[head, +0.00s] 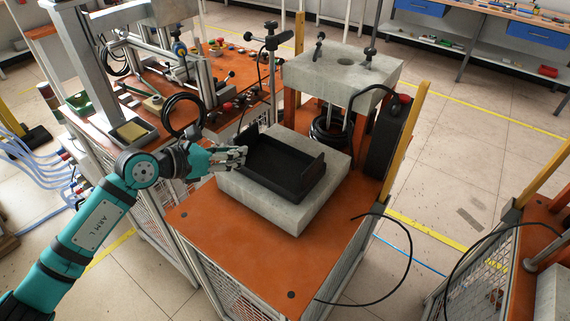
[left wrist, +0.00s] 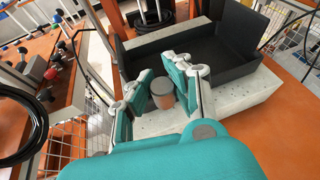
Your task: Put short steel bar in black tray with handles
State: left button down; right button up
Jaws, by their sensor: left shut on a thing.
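The black tray (head: 318,178) lies on a pale concrete block; its raised end walls show and it looks empty. It also shows in the left wrist view (left wrist: 228,70), just beyond my fingers. My left gripper (head: 238,157) is at the tray's left side, near its edge. In the left wrist view my left gripper (left wrist: 162,82) is shut on the short steel bar (left wrist: 162,93), a stubby grey cylinder with a brownish end between the fingers. The bar is hard to make out in the head view. My right gripper is not in view.
The concrete block (head: 298,220) stands on an orange table (head: 230,245) with clear room at the front. Behind the tray is a press with a concrete top (head: 340,75) and black cable coils. A cluttered orange bench (head: 235,75) stands at back left.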

pick_arm(q)
jog(key=p, duration=0.4)
send_over(293, 176)
jog(key=shift+f, duration=0.5)
jog(key=shift+d+f, duration=0.1)
jog(key=shift+f, duration=0.1)
notch_tip(293, 176, down, 3)
jog(key=shift+f, duration=0.15)
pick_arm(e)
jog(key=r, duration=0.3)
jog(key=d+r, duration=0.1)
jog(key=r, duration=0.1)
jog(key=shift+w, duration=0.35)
pick_arm(q)
jog(key=shift+f, duration=0.1)
jog(key=c, duration=1.3)
grip_release()
jog(key=shift+o, duration=0.2)
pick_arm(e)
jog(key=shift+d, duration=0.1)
